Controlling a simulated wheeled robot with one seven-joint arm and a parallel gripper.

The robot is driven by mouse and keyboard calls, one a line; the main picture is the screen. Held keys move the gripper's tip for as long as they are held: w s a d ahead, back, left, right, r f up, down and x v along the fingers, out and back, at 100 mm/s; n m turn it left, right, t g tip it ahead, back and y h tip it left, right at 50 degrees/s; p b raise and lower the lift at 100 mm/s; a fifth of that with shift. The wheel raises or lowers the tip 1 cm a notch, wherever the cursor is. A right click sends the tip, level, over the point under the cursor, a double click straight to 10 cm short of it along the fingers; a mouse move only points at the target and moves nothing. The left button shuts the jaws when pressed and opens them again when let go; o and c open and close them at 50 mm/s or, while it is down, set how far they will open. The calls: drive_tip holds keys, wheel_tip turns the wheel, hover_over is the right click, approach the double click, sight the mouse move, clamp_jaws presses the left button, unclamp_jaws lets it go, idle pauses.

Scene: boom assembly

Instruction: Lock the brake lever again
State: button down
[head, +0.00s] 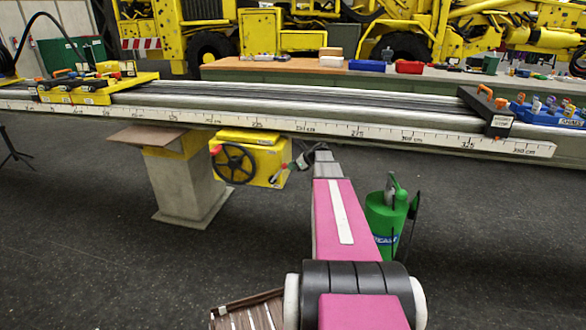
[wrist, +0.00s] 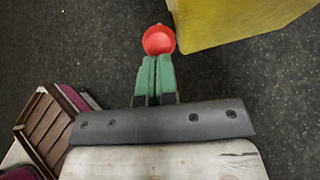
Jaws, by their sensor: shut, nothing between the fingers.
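The yellow brake box (head: 265,165) with a black handwheel (head: 234,163) hangs under the long rail. In the wrist view, a round red knob (wrist: 158,40), apparently the brake lever's end, lies just beyond my fingertips. The lever's shaft is not clear to see. My gripper (wrist: 155,60) has green fingers lying side by side, shut and empty. Its tips are at the knob's lower edge in the picture; I cannot tell if they touch it. The box's yellow side (wrist: 235,18) is right of the knob. In the head view, my arm hides part of the area beside the box.
The long rail (head: 330,130) with a scale runs above the box. A concrete pillar (head: 185,185) stands left of it. A green canister (head: 385,222) stands right of my arm. A wooden slatted crate (wrist: 45,130) is at lower left. Dark floor is open around them.

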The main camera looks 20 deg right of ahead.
sight(275, 155)
drive_tip(key=w+a+r+g+h, duration=0.2)
drive_tip(key=a, duration=0.1)
drive_tip(key=w+a+r+g+h, duration=0.1)
drive_tip(key=a+h, duration=0.1)
drive_tip(key=shift+w+r, duration=0.2)
drive_tip(key=shift+r, duration=0.15)
drive_tip(key=shift+w+a+r+h, duration=0.2)
drive_tip(key=shift+w+a+h, duration=0.1)
drive_tip(key=shift+a, duration=0.15)
drive_tip(key=shift+w+a+r, duration=0.15)
drive_tip(key=shift+w+a, duration=0.25)
drive_tip(key=shift+a, duration=0.2)
